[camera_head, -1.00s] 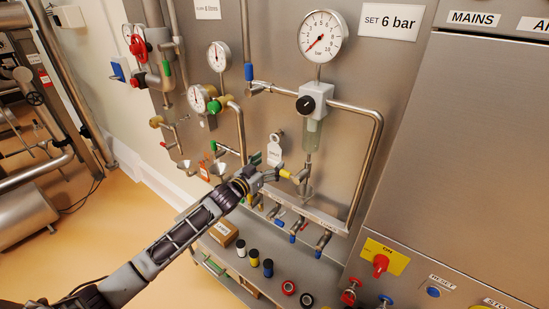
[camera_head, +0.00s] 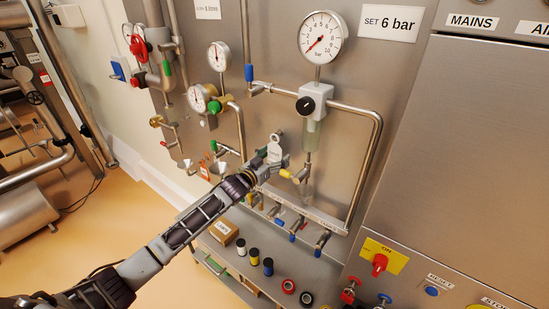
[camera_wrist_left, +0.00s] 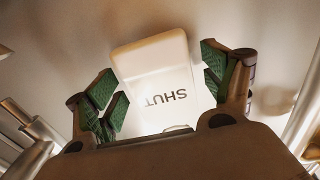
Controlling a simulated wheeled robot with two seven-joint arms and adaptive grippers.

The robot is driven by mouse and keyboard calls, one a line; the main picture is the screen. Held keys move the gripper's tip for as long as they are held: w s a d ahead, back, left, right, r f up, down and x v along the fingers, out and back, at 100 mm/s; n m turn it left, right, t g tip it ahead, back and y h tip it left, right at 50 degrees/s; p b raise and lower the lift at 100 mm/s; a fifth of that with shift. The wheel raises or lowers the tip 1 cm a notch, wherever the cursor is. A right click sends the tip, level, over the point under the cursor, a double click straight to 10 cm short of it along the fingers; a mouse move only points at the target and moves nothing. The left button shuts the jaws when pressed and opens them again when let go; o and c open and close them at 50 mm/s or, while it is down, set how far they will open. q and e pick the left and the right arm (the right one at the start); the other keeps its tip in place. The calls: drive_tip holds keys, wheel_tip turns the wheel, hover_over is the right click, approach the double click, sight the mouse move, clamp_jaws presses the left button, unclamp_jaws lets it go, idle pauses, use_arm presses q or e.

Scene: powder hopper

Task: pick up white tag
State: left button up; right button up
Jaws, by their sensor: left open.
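The white tag (camera_head: 274,152) hangs on the metal panel below a round hook or ring, left of the regulator, in the head view. In the left wrist view the tag (camera_wrist_left: 162,85) shows large, with the word SHUT upside down on it. My left gripper (camera_head: 270,158) is open, and in the wrist view its green-padded fingers (camera_wrist_left: 160,92) stand on either side of the tag, with small gaps to it. The lower edge of the tag is hidden behind the gripper body. My right gripper is not in view.
A yellow-handled valve (camera_head: 288,175) and the regulator (camera_head: 314,100) sit just right of the gripper. A pipe (camera_head: 240,130) runs on its left. Below, a shelf (camera_head: 310,270) holds a small box (camera_head: 224,232) and several coloured cylinders and rings.

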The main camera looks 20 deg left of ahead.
use_arm(q)
drive_tip(key=c, duration=1)
drive_tip(key=shift+r, duration=0.1)
drive_tip(key=shift+c, duration=0.4)
drive_tip(key=shift+r, duration=0.65)
drive_tip(key=shift+v, duration=0.95)
drive_tip(key=b+v, duration=0.2)
drive_tip(key=v, duration=1.4)
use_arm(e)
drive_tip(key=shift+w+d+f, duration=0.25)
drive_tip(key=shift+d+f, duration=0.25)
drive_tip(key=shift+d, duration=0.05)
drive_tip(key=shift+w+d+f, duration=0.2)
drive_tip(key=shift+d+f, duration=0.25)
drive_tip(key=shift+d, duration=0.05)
